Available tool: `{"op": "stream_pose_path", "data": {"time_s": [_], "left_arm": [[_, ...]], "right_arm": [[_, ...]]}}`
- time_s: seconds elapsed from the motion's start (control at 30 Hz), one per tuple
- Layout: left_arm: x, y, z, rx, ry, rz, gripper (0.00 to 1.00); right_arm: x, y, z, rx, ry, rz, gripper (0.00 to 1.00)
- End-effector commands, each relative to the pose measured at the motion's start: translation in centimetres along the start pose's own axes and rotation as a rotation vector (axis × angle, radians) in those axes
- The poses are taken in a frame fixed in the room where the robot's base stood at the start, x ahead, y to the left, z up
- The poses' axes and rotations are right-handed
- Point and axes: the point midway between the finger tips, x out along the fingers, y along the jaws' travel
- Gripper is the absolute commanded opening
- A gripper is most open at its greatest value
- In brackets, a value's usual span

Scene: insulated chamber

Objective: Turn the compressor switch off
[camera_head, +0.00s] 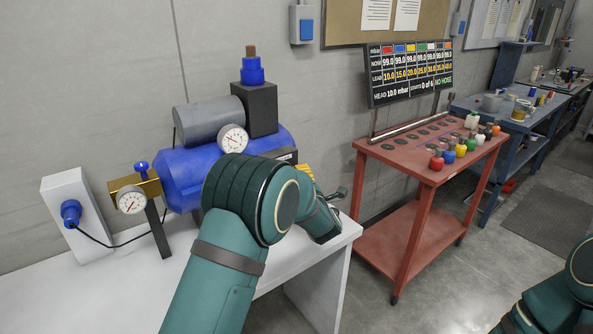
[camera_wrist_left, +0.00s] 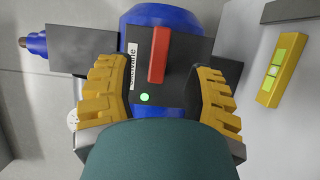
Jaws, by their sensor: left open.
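The compressor (camera_head: 185,170) is a blue tank with a grey motor cylinder on top, standing on a white bench. Its dark switch box shows in the left wrist view (camera_wrist_left: 180,75) and carries a red rocker or lever (camera_wrist_left: 158,55), a white label and a lit green lamp (camera_wrist_left: 145,97). My left gripper (camera_wrist_left: 158,78) is open, its yellow fingers on either side of the box face, with the red switch between them. I cannot tell whether they touch the box. In the head view my left arm hides most of the box and switch. My right gripper is out of view.
The white bench (camera_head: 110,290) has a wall socket block with a blue plug (camera_head: 70,212) and cable at left. A round gauge (camera_head: 131,201) stands beside the tank. A red cart (camera_head: 400,170) with coloured bottles is to the right. A yellow block (camera_wrist_left: 270,80) lies nearby.

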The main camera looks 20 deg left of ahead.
Motion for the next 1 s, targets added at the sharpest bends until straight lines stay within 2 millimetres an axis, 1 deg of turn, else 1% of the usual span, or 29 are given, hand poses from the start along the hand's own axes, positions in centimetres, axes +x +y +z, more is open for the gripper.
{"op": "stream_pose_path", "data": {"time_s": [0.03,0.2,0.3,0.4,0.57,0.83,0.87,0.9,0.97,1.0], "left_arm": [[1.1,-0.1,-0.1,0.001,0.002,0.002,0.53],[4.0,-0.1,-0.1,0.0,0.001,0.001,0.53],[5.3,-0.1,0.0,0.002,0.0,0.0,0.53],[6.1,-0.1,0.0,0.002,0.0,0.0,0.53],[6.8,-0.1,0.0,0.002,0.0,-0.001,0.53],[6.8,-0.1,0.0,0.002,-0.001,-0.001,0.53],[6.8,-0.1,0.0,0.002,-0.001,-0.001,0.48],[6.8,-0.1,0.0,0.002,-0.001,-0.001,0.34],[6.8,0.0,0.0,0.002,-0.001,-0.001,0.13],[6.8,0.0,0.0,0.002,-0.001,-0.001,0.0]], "right_arm": [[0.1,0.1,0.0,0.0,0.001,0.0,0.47],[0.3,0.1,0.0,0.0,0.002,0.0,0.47],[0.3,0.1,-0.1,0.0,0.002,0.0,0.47],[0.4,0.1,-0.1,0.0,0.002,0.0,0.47],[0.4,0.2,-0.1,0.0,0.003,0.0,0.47],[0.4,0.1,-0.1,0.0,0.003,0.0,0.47],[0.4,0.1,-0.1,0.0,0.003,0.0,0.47],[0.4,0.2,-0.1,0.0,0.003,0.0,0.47],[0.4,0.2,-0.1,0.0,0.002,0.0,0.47],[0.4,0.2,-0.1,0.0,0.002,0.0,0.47]]}}
